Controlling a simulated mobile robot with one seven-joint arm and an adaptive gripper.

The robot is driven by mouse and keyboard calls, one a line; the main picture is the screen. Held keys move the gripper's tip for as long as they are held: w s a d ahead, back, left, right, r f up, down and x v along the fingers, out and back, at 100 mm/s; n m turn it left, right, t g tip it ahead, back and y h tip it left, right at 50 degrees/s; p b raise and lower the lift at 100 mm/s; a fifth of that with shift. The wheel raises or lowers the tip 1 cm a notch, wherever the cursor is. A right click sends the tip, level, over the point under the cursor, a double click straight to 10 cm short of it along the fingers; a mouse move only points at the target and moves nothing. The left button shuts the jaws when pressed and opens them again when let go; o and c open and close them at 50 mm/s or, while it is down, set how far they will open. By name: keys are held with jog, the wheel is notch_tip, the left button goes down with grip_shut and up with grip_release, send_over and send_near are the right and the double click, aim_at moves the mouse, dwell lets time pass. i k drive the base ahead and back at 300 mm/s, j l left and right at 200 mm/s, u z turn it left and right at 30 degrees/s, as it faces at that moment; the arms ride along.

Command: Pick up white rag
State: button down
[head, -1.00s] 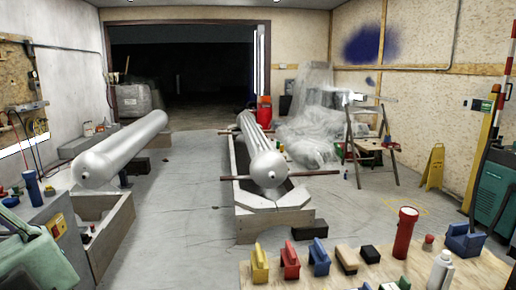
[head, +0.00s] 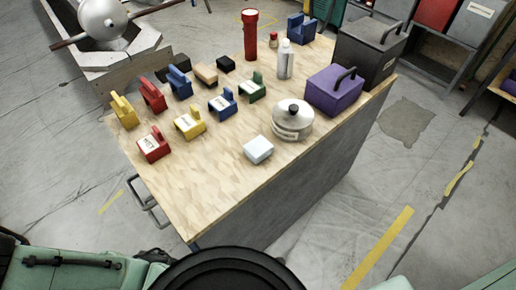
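A small white block-like thing (head: 258,149) lies on the wooden workbench top (head: 205,190), near its front right edge. It is the only plain white item there that could be the white rag, but it looks boxy, and I cannot tell whether it is cloth. It stands apart from the silver lidded pot (head: 292,122) behind it to the right. My gripper is not in view. A dark round shape and green parts at the bottom edge seem to be my own body.
Red, yellow, blue and green blocks stand at the bench's left, including a yellow block (head: 190,123). A purple box (head: 335,90), black toolbox (head: 372,50), white bottle (head: 285,60) and red flashlight (head: 250,35) stand behind. The bench's front left is bare.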

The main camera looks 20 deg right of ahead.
aim_at(258, 149)
jog(key=k, duration=0.35)
jog(key=k+z, duration=0.15)
jog(key=z, duration=0.3)
jog(key=k+z, duration=0.15)
jog(key=z, duration=0.25)
jog(key=j+z, duration=0.15)
jog(key=z, duration=1.3)
jog(key=k+j, duration=0.15)
jog(key=j, duration=0.2)
jog(key=k+j, duration=0.15)
jog(key=j, duration=0.2)
jog(key=k+j, duration=0.15)
jog(key=j, duration=0.2)
jog(key=k+j, duration=0.15)
jog(key=j, duration=0.25)
jog(key=k+j, duration=0.15)
jog(key=j, duration=0.2)
